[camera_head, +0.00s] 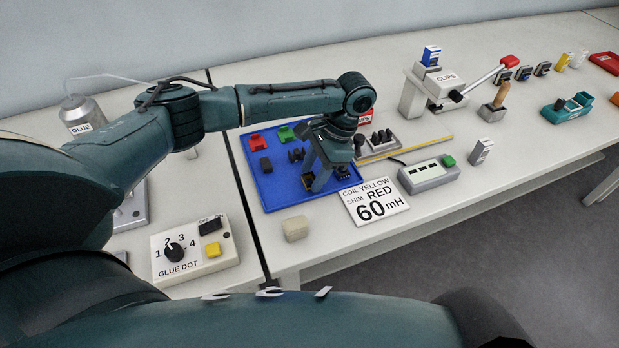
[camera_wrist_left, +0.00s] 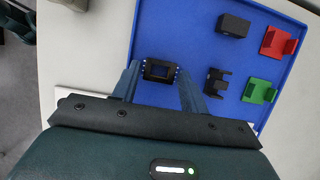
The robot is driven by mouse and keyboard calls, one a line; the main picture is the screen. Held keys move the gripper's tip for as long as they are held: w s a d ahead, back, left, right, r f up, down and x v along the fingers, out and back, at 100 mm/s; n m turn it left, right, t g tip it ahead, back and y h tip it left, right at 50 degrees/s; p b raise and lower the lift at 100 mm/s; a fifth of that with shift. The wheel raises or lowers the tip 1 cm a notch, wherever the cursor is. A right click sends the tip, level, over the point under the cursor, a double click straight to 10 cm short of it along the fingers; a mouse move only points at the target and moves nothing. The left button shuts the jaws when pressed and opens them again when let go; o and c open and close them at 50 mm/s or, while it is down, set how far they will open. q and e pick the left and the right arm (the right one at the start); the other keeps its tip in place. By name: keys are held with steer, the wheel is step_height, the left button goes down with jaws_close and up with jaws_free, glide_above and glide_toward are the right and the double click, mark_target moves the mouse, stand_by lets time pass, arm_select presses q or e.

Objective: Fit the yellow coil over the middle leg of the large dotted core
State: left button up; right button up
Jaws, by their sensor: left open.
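A small dark part with pale pins along two sides and a faint brownish middle (camera_wrist_left: 160,72) lies on the blue tray; it looks like the coil, though little yellow shows. It also appears in the head view (camera_head: 309,183). My left gripper (camera_wrist_left: 157,88) is open, its fingers on either side of this part; the head view shows the gripper (camera_head: 317,182) low over the tray. A dark legged core (camera_wrist_left: 215,82) lies beside it on the tray; I cannot make out dots. Another dark part (camera_head: 344,171) is partly hidden at the gripper's right. My right gripper is not in view.
The blue tray (camera_head: 254,191) also holds a black block (camera_wrist_left: 233,25), a red part (camera_wrist_left: 278,41) and a green part (camera_wrist_left: 261,89). A card (camera_head: 374,203), a beige block (camera_head: 295,229) and a grey meter (camera_head: 428,177) stand near. A clip press (camera_head: 440,88) stands right.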

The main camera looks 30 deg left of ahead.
arm_select(q)
steer(key=shift+f, duration=0.15)
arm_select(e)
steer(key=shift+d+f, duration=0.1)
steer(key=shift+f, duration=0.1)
arm_select(q)
steer(key=c, duration=0.7)
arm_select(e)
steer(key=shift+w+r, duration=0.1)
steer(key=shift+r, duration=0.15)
arm_select(q)
steer(key=shift+c, duration=0.2)
